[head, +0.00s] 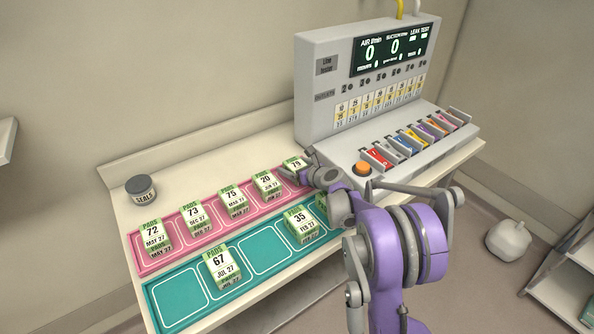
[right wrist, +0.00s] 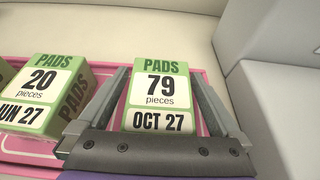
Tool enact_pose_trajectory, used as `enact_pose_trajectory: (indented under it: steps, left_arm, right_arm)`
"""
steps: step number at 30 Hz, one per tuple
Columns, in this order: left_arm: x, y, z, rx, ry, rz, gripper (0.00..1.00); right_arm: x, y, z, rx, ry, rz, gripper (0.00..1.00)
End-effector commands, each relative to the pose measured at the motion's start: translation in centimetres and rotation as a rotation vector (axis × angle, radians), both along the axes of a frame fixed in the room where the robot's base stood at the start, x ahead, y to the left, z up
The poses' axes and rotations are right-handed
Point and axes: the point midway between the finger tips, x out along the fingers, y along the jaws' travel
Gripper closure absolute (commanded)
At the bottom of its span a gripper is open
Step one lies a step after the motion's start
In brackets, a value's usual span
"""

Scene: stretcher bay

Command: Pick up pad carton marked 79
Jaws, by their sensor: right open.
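The pad carton marked 79 (head: 295,163) stands at the right end of the pink mat's row in the head view, partly hidden by my right gripper (head: 301,172). In the right wrist view the carton marked 79 (right wrist: 160,88), green and white with "OCT 27", lies between the two fingers of my right gripper (right wrist: 160,100). The fingers are open, one on each side, with a narrow gap visible at the left. Whether either finger touches the carton I cannot tell. My left gripper is not in view.
The carton marked 20 (head: 267,184) stands just left of it, also on the pink mat (head: 158,262). A teal mat (head: 178,297) in front holds cartons 67 (head: 222,267) and 35 (head: 300,226). The grey tester (head: 315,100) stands close on the right. A seals jar (head: 141,190) is at left.

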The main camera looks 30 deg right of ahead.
Motion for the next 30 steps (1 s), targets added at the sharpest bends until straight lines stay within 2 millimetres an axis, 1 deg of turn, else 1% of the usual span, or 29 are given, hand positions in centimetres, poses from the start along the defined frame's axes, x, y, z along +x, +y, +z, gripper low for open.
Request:
enact_pose_trajectory:
  steps: [5,9,11,12,17,18,20,21,27,30]
  left_arm:
    - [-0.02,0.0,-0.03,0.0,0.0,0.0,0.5]
    - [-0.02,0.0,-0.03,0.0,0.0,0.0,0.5]
    - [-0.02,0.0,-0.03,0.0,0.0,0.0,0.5]
    - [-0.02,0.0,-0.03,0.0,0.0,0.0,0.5]
    - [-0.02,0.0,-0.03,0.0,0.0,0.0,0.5]
    - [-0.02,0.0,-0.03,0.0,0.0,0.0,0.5]
    - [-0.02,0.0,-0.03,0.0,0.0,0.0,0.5]
    - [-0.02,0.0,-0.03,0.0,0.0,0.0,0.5]
    - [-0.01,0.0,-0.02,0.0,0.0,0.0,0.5]
    - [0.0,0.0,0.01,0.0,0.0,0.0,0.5]
  right_arm:
    - [-0.02,0.0,-0.01,0.0,0.0,0.0,0.0]
    - [-0.03,-0.01,-0.01,0.0,0.0,0.0,0.25]
    - [-0.04,-0.01,0.0,0.001,0.0,0.0,0.36]
    - [-0.04,-0.01,0.01,0.001,0.0,0.0,0.43]
    - [-0.04,-0.01,0.01,0.001,0.0,0.0,0.72]
    - [-0.05,-0.01,0.01,0.001,0.0,0.0,0.79]
    - [-0.05,-0.01,0.01,0.001,0.0,0.0,0.9]
    - [-0.05,-0.01,0.03,0.001,0.0,0.0,0.93]
    - [-0.05,-0.01,0.14,0.001,0.0,0.0,0.94]
    - [-0.05,-0.02,0.91,0.001,-0.001,-0.001,0.94]
